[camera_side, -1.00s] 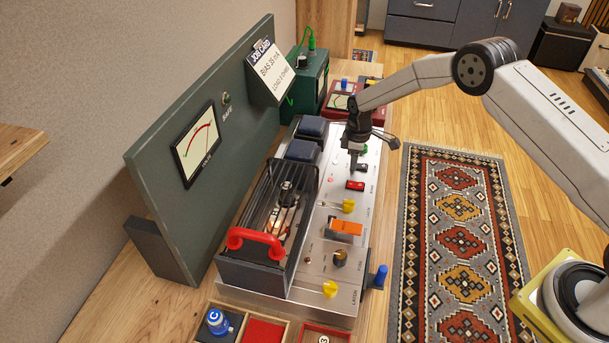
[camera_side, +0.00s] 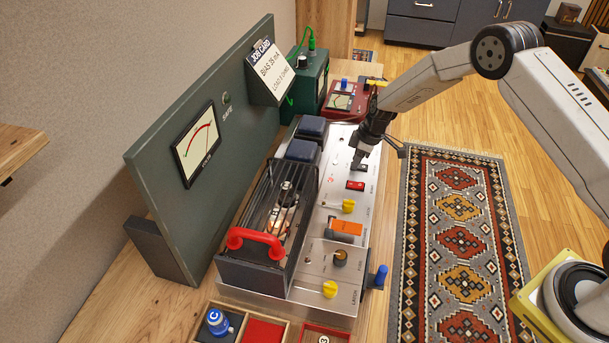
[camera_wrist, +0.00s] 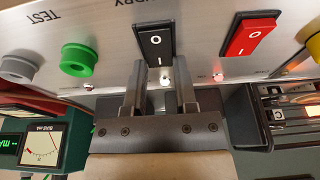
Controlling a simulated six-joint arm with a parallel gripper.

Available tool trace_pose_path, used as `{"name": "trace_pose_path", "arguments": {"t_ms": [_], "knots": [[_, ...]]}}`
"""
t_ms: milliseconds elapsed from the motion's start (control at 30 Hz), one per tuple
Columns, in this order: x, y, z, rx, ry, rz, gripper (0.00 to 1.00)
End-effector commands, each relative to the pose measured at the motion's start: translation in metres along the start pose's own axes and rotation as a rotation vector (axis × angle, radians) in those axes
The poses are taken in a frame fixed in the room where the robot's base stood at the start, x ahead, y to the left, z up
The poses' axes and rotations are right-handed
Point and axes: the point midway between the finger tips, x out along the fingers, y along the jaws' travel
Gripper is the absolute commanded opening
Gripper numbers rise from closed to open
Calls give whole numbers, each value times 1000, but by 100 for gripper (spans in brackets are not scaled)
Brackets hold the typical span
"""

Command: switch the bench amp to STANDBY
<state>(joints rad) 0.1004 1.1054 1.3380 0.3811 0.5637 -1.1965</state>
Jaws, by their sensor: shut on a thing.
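The bench amp (camera_side: 345,262) is a silver chassis on the wooden bench. A black rocker switch (camera_side: 362,168) sits towards its far end, beside a red rocker switch (camera_side: 356,185). In the wrist view the black rocker (camera_wrist: 156,44), marked O and I, lies at the fingertips under a partly cut-off label ending like "DBY". The red rocker (camera_wrist: 247,36) is to its right. My gripper (camera_side: 358,158) is tilted and low at the black rocker. In the wrist view its two fingers (camera_wrist: 160,85) flank the rocker's near end. The exact contact is hard to see.
Yellow knobs (camera_side: 348,206) and an orange switch cover (camera_side: 346,227) lie nearer on the panel. A caged tube with a red handle (camera_side: 262,240) stands left. A green meter box (camera_side: 308,82) and a red meter box (camera_side: 345,99) stand behind.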

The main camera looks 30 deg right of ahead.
Motion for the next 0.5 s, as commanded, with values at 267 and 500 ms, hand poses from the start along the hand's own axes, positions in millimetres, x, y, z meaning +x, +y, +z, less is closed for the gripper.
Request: {"name": "trace_pose_path", "arguments": {"t_ms": [267, 500], "knots": [[0, -1, 0, 0, -1, -2, 57], [0, 0, 0, 1, -1, -1, 71]]}}
